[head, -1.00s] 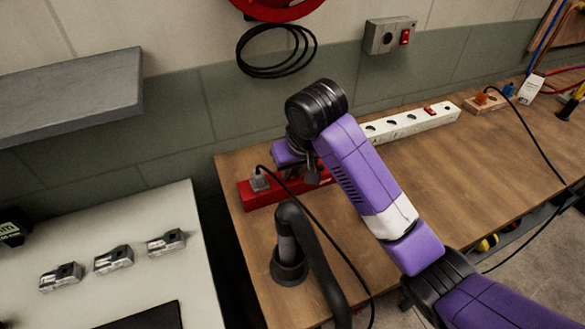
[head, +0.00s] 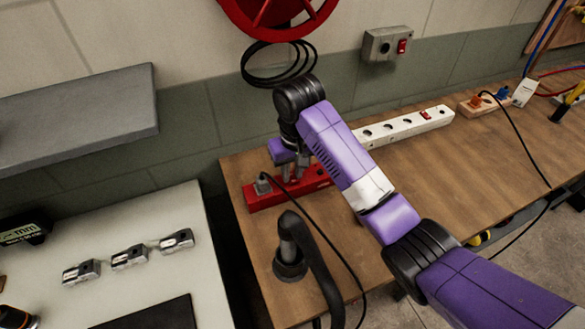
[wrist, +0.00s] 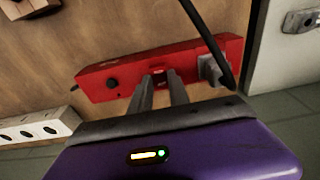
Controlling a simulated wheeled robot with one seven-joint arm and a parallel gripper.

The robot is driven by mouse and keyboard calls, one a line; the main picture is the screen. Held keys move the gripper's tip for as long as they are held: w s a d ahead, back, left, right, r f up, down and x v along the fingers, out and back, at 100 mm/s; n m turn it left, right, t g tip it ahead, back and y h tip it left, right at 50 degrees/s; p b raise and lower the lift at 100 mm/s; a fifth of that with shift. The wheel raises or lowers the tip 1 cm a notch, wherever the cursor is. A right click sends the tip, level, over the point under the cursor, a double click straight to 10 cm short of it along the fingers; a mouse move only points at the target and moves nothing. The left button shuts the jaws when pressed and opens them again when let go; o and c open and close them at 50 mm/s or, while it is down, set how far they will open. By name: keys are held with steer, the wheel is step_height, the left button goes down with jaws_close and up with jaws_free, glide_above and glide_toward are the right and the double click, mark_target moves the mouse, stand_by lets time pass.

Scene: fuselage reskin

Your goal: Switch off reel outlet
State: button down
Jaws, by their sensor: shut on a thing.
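The red power strip (head: 262,199) lies on the left end of the wooden bench. A grey plug with a black cable (head: 263,185) is in its left end. My gripper (head: 293,180) points down onto the middle of the strip. In the wrist view my two fingers (wrist: 164,76) are close together at the red strip (wrist: 205,62), beside a small dark-edged red part that looks like a switch. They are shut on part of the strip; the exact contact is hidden. A grey wall box (head: 389,46) with a red switch (head: 402,46) is right of the red reel (head: 280,15).
A white power strip (head: 400,128) lies behind my arm on the bench. A grey shelf (head: 75,115) juts out at left, above a pale table (head: 145,210) with several small metal blocks.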

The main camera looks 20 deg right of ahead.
mark_target(294, 180)
steer(key=c, duration=1.2)
jaws_free()
steer(key=shift+c, duration=0.2)
steer(key=r, duration=0.2)
steer(key=r+p, duration=0.1)
steer(key=r, duration=0.3)
steer(key=shift+s+r, duration=0.15)
steer(key=shift+s, duration=0.2)
steer(key=shift+s+r+p, duration=0.15)
steer(key=shift+r+p, duration=0.6)
steer(key=shift+p, duration=0.15)
steer(key=shift+s+f, duration=0.1)
